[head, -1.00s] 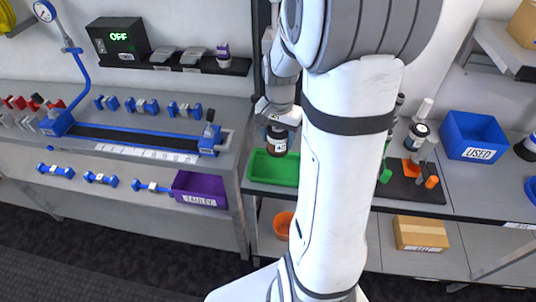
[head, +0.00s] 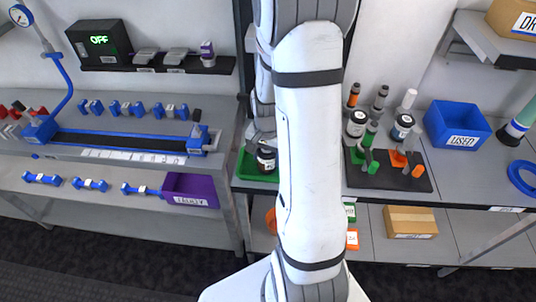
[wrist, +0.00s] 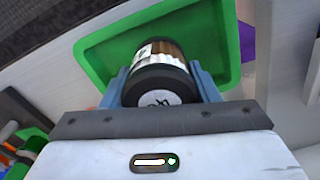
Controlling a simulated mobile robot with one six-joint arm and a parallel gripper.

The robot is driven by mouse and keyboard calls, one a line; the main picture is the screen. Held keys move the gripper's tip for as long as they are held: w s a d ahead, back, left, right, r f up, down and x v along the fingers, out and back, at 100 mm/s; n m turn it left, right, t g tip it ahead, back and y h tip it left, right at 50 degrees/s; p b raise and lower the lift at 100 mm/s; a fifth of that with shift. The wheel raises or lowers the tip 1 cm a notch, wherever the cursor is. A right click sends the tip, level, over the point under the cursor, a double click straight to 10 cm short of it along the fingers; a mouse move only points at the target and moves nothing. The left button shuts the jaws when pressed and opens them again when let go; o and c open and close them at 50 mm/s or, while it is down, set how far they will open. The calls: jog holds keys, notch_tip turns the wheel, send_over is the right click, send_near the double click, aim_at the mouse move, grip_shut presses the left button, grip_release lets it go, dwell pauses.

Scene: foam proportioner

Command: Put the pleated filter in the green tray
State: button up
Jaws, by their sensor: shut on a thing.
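The green tray (head: 246,174) is on the grey bench in the head view, partly hidden by my arm. It also fills the upper middle of the wrist view (wrist: 100,52). My gripper (wrist: 163,88) is shut on a short cylinder with a black end and brown and white sides, which I take for the pleated filter (wrist: 160,68). Its round label faces the wrist camera. In the head view the filter (head: 266,158) shows at the tray, left of my arm. I cannot tell whether it touches the tray floor.
A black board (head: 415,182) with several tools and jars is right of my arm, and a blue USED bin (head: 457,125) is beyond it. A purple bin (head: 190,190) stands on the lower left shelf. The blue-framed rig (head: 120,140) is on the left bench.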

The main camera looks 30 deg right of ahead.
jog(key=shift+f, duration=0.1)
jog(key=o, duration=0.6)
jog(key=shift+f, duration=0.1)
jog(key=o, duration=0.4)
jog(key=shift+o, duration=0.2)
